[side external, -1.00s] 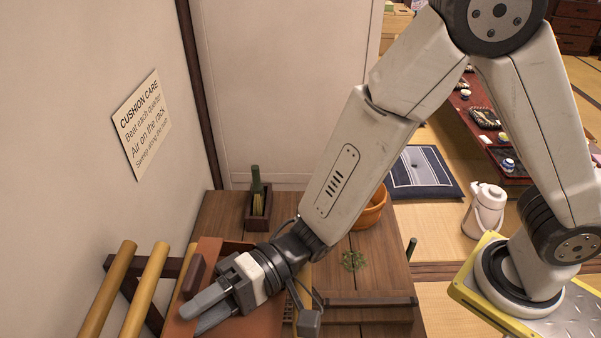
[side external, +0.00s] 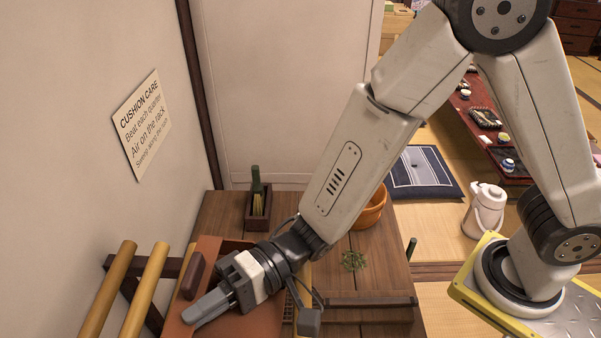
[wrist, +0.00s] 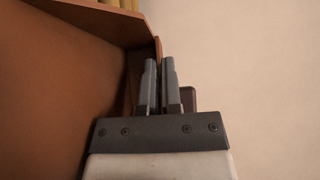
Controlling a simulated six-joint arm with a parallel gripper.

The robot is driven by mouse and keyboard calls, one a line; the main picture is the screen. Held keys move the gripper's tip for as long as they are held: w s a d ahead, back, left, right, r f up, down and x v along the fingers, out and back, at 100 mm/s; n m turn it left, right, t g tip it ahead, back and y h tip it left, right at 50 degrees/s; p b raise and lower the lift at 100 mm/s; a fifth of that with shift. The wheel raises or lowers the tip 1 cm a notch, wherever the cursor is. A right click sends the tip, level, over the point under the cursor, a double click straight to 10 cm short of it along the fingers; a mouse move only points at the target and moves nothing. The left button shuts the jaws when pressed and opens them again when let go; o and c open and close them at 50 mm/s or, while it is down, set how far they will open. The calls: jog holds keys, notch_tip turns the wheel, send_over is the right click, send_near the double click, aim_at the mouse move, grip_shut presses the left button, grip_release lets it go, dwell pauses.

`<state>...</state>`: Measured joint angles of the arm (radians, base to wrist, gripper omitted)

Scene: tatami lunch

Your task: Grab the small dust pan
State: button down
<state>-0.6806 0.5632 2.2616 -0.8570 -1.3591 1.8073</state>
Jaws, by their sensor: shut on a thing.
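The small dust pan (side external: 262,322) is reddish brown and lies at the bottom of the side view, partly hidden by my gripper. It fills the left of the wrist view (wrist: 50,90), with a raised wall along its edge. My gripper (side external: 196,316) reaches down over the pan with its fingers close together. In the wrist view my gripper (wrist: 158,64) is shut on the thin edge of the pan's wall. A dark brown block (side external: 195,275), maybe the pan's handle, sits beside the fingers.
Wooden rails (side external: 145,290) stand close on the left, before the wall. A dark box with a brush (side external: 258,208), an orange tub (side external: 371,212) and a green clump (side external: 354,261) stand on the wooden top (side external: 385,260). A white pot (side external: 486,212) is at right.

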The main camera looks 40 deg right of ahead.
notch_tip(320, 180, up, 10)
dwell(0.7)
jog(key=shift+f, duration=0.15)
dwell(0.4)
